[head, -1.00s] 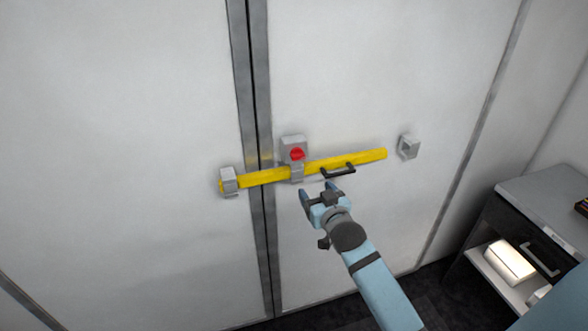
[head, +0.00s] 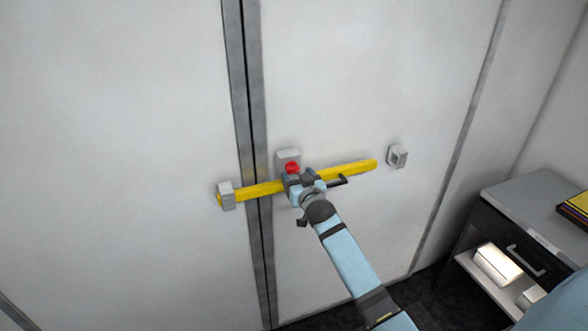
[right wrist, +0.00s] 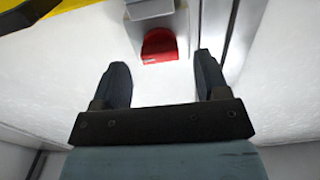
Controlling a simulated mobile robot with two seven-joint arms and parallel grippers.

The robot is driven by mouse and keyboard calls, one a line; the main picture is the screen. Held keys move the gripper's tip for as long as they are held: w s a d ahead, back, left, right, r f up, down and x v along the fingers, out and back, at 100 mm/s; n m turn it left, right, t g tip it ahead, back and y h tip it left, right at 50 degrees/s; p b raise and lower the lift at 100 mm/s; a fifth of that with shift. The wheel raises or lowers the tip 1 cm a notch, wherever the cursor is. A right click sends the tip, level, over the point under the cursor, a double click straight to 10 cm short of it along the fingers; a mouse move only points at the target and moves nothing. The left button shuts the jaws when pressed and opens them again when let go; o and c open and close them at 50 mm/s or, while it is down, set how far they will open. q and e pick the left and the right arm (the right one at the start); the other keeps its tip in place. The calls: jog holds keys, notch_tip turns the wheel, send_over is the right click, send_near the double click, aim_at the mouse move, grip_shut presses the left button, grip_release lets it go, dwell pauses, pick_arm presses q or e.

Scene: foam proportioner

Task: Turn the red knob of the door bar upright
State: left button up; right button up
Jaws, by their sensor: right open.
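The red knob (head: 292,168) sits on a grey block (head: 287,156) on the white door, at the yellow door bar (head: 352,170). The bar lies across the door seam, tilted slightly up to the right. My right gripper (head: 297,178) is open just below the knob in the head view and partly hides the block. In the right wrist view the red knob (right wrist: 159,46) shows ahead of and between the two open fingers (right wrist: 160,80), apart from them. Whether the knob is upright is hard to tell. My left gripper is not in view.
A grey bracket (head: 226,195) holds the bar's left end. Another grey bracket (head: 397,156) stands on the door beyond the bar's right end. A black handle (head: 338,181) is on the bar. A dark cabinet (head: 520,215) stands at the right.

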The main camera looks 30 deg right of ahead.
aim_at(292, 169)
jog(key=shift+x, duration=1.5)
jog(key=shift+c, duration=0.2)
jog(key=c, duration=0.9)
